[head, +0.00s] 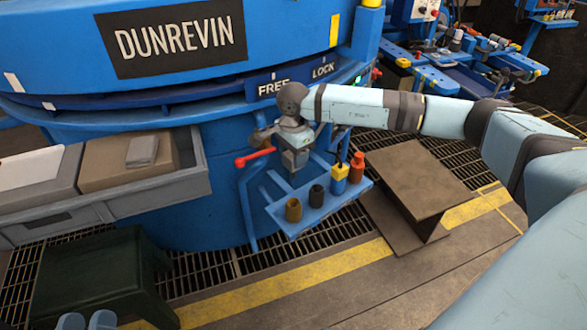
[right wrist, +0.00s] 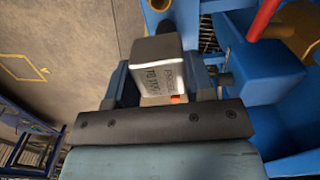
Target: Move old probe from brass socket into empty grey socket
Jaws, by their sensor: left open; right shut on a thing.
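My right gripper (head: 294,150) is shut on a pale grey block with a printed label, which looks like the head of the old probe (head: 296,160). The labelled block sits between the fingers in the right wrist view (right wrist: 158,68). It is held above the small blue rack (head: 318,218). The brass socket (head: 293,211) stands at the rack's left end, apart from the block, with a dark open top. The dark grey socket (head: 316,196) beside it looks empty. The probe's lower end is not clear.
A blue-and-yellow holder (head: 339,179) with a dark stem and an orange-red bottle-shaped thing (head: 356,168) share the rack. A red-handled lever (head: 254,157) is left of my right gripper. A brown steel beam (head: 415,180) lies right; a grey tray (head: 150,193) holds boxes left.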

